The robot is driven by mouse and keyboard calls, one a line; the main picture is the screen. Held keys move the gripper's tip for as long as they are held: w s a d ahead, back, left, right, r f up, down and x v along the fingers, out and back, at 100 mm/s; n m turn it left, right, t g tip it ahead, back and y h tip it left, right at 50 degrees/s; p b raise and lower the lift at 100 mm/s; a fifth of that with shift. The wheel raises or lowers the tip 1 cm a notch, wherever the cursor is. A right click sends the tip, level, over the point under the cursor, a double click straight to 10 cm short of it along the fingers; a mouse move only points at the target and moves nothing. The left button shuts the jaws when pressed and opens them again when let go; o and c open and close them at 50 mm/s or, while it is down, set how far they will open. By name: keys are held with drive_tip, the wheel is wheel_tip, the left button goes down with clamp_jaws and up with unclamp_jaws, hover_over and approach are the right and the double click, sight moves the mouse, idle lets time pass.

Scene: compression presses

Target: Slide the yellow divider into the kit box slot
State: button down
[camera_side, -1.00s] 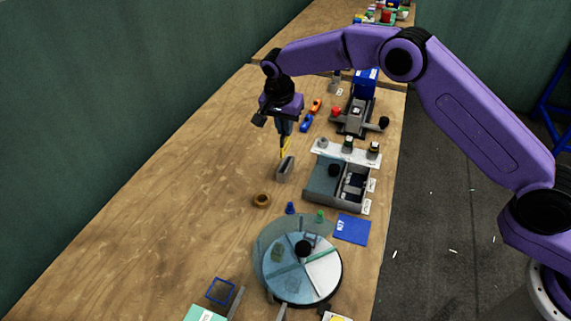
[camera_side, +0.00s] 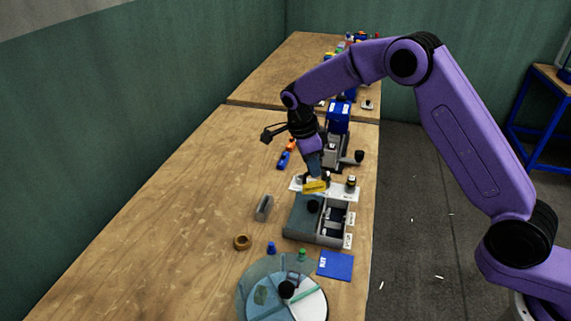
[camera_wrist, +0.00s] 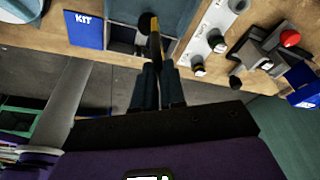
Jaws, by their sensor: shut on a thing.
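My gripper (camera_side: 316,178) is shut on the yellow divider (camera_side: 315,187). It holds the divider up near the back edge of the grey kit box (camera_side: 300,232). In the wrist view the divider (camera_wrist: 154,42) shows edge-on between the fingers (camera_wrist: 155,75), in front of part of the box. The kit box has a grey-blue lid section with a black knob (camera_side: 313,206) on the left and open compartments (camera_side: 335,218) on the right. The slot itself cannot be made out. I cannot tell whether the divider touches the box.
A grey slotted holder (camera_side: 264,208) stands empty left of the box. A white strip with knobs (camera_side: 340,190) lies behind it, and a blue KIT card (camera_side: 336,266) in front. A round turntable (camera_side: 262,290) is at the front. The table's left side is clear.

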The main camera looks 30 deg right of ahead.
drive_tip(key=s+d+m+g, duration=0.1)
drive_tip(key=s+d+m, duration=0.2)
drive_tip(key=s+m, duration=0.2)
drive_tip(key=shift+s+d+r+m+y, duration=0.2)
drive_tip(key=shift+d+r+m+y, duration=0.1)
drive_tip(key=shift+r+m, duration=0.1)
drive_tip(key=shift+w+a+x, duration=0.15)
drive_tip(key=shift+x, duration=0.8)
drive_tip(key=shift+w+a+x, duration=0.15)
drive_tip(key=shift+a+x, duration=0.05)
drive_tip(key=shift+x, duration=0.75)
drive_tip(key=shift+w+a+x, duration=0.15)
drive_tip(key=shift+x, duration=0.8)
drive_tip(key=shift+w+a+x, duration=0.15)
drive_tip(key=shift+x, duration=0.65)
drive_tip(key=shift+w+a+x, duration=0.1)
drive_tip(key=shift+a+x, duration=0.05)
drive_tip(key=shift+x, duration=0.65)
drive_tip(key=shift+w+a+x, duration=0.1)
drive_tip(key=shift+w+x, duration=0.05)
drive_tip(key=shift+x, duration=0.65)
drive_tip(key=c, duration=1.1)
unclamp_jaws()
drive_tip(key=shift+f, duration=0.1)
drive_tip(key=v, duration=1.7)
drive_tip(key=shift+w, duration=0.25)
